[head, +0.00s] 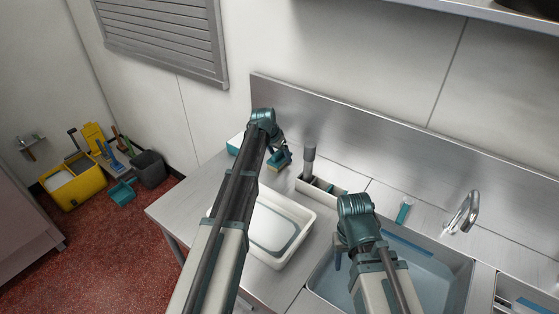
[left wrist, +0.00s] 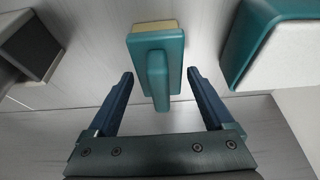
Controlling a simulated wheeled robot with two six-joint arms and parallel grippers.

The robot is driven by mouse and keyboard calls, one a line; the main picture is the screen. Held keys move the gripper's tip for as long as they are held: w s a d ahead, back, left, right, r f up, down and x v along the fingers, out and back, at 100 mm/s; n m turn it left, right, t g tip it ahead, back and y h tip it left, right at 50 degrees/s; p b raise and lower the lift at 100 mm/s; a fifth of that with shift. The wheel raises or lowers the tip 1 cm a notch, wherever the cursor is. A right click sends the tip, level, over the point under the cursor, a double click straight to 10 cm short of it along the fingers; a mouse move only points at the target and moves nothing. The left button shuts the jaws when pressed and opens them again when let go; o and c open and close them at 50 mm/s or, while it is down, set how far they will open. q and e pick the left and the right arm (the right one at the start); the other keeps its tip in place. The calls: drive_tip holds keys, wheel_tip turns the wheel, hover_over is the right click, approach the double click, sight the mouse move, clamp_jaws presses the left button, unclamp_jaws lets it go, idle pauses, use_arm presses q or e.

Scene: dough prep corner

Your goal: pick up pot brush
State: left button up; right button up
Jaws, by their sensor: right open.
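A teal brush with an upright handle and a pale yellow underside, seemingly the pot brush (head: 281,162), stands on the steel counter near the back wall. In the left wrist view the brush (left wrist: 156,50) lies ahead, its handle between the spread fingers. My left gripper (left wrist: 159,76) is open, with visible gaps on both sides of the handle. In the head view my left arm partly hides that gripper. My right gripper (head: 341,256) is over the left edge of the sink, holding nothing visible; its fingers are mostly hidden.
A white tub (head: 305,217) lies in front. The sink (head: 459,272) and tap (head: 468,209) are at right.

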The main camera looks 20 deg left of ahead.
use_arm(q)
clamp_jaws()
drive_tip(key=shift+r, duration=0.15)
wheel_tip(320, 180, up, 10)
drive_tip(key=p, duration=1)
